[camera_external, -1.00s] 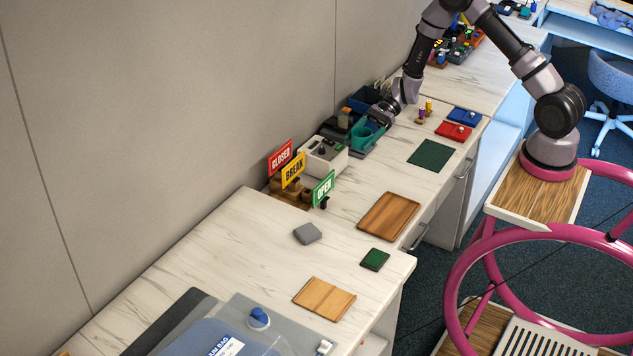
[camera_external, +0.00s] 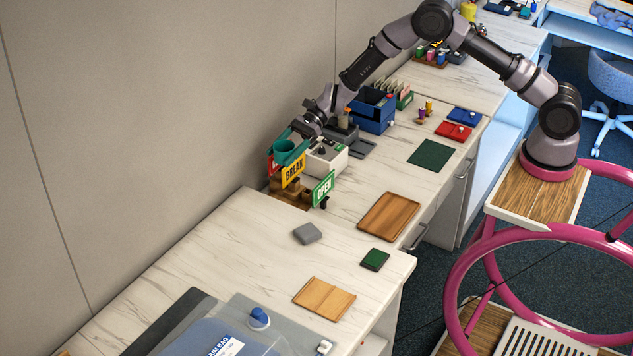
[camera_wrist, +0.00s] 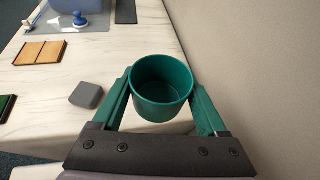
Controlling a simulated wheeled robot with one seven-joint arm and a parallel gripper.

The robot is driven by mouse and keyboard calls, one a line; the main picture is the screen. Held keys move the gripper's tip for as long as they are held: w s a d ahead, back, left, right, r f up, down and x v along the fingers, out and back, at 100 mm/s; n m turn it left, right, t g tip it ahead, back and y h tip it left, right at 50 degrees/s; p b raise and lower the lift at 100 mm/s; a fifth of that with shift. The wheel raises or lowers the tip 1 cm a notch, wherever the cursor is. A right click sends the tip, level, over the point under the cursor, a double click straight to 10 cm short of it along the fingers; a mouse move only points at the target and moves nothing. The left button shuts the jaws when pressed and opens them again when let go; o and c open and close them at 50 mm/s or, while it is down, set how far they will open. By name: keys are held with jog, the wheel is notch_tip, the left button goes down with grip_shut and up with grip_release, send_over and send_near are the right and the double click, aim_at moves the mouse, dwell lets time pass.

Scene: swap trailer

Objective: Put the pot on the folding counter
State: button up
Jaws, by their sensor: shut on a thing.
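The pot is a round teal-green cup, empty inside; in the external view the pot (camera_external: 285,149) is up in the air above the sign stand. My gripper (camera_external: 292,143) is shut on it. In the wrist view the pot (camera_wrist: 161,86) sits between the two green fingers of my gripper (camera_wrist: 162,92), mouth toward the camera. Which surface is the folding counter I cannot tell for sure; a white marble-patterned counter (camera_external: 220,240) runs along the wall at the front left.
Upright signs, among them a yellow BREAK sign (camera_external: 293,170) and a green OPEN sign (camera_external: 324,189), stand just below the pot. A white device (camera_external: 327,160) is beside them. The near counter carries a grey block (camera_external: 307,233), a wooden board (camera_external: 324,298) and a dark green pad (camera_external: 375,259), with bare space between.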

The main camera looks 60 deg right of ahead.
jog(key=w+a+r, duration=0.1)
jog(key=w+a, duration=0.1)
jog(key=a, duration=0.7)
send_over(265, 213)
notch_tip(265, 213, down, 5)
jog(key=shift+w, duration=0.1)
jog(key=shift+f, duration=0.15)
notch_tip(265, 213, down, 10)
jog(key=shift+r, duration=0.15)
